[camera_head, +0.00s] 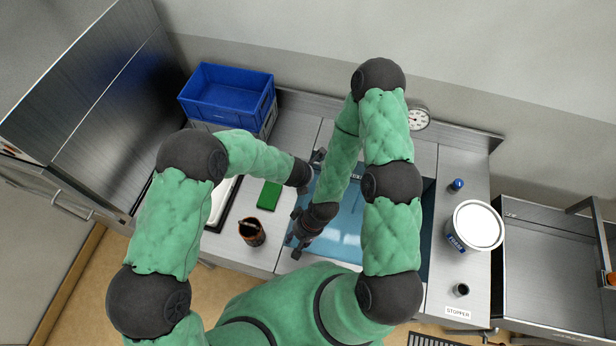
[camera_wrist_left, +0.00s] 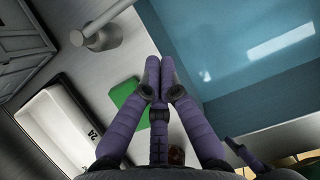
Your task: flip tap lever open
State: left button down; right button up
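A grey metal tap (camera_wrist_left: 103,38) shows in the left wrist view at the upper left, with a round body and a slanting bar; I cannot tell whether the bar is lever or spout. In the head view a small part of the tap (camera_head: 318,157) shows behind the sink's left rim, beside my left wrist. My left gripper (camera_wrist_left: 157,80) has its fingers together with nothing visible between them, over the counter's edge below and right of the tap, apart from it. In the head view its fingers are mostly hidden. My right gripper (camera_head: 293,236) has spread fingers over the basin's left side.
The blue water-filled sink (camera_head: 345,236) lies in the middle. A green block (camera_head: 269,195), a dark cup (camera_head: 252,232) and a white tray (camera_wrist_left: 62,128) sit left of it. A blue crate (camera_head: 228,92) is behind. A white tub (camera_head: 477,226) stands on the right counter.

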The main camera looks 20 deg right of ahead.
pick_arm(q)
jog(key=v, duration=0.4)
jog(key=shift+s+r, duration=0.25)
jog(key=shift+s, duration=0.25)
jog(key=shift+s, duration=0.1)
